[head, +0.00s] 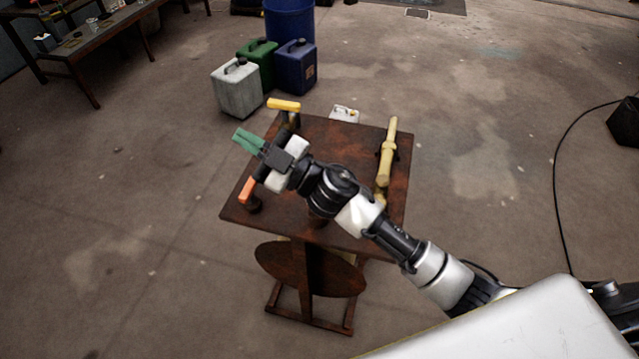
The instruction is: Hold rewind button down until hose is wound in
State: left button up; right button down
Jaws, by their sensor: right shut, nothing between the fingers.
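My right gripper (249,141) reaches in from the lower right over a rusty brown stand (345,150). Its green fingers are shut and empty, pointing to the upper left near the stand's left edge. I cannot make out a rewind button. A thin black line (556,190), which may be the hose or a cable, curves over the floor at the right to a dark box (625,122), cut off by the picture edge. My left gripper is out of view.
The stand carries an orange handle (249,190), a yellow-orange handle (284,104) and a pale yellow lever (387,160). A small white item (344,114) is at its back edge. White (237,90), green (262,56) and blue (298,68) canisters stand behind. Floor at left is clear.

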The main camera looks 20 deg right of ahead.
jog(key=s+a+n+g+y, duration=0.2)
jog(key=a+n+g, duration=0.3)
jog(key=n+g, duration=0.65)
jog(key=w+d+f+g+h, duration=0.1)
jog(key=w+d+g+h, duration=0.1)
jog(key=d+h, duration=0.6)
jog(key=w+d+f+g+h, duration=0.1)
jog(key=w+d+g+h, duration=0.1)
jog(key=d+h, duration=0.7)
jog(key=shift+w+d+f+g+h, duration=0.2)
jog(key=shift+d+g+h, duration=0.1)
jog(key=shift+d+g, duration=0.65)
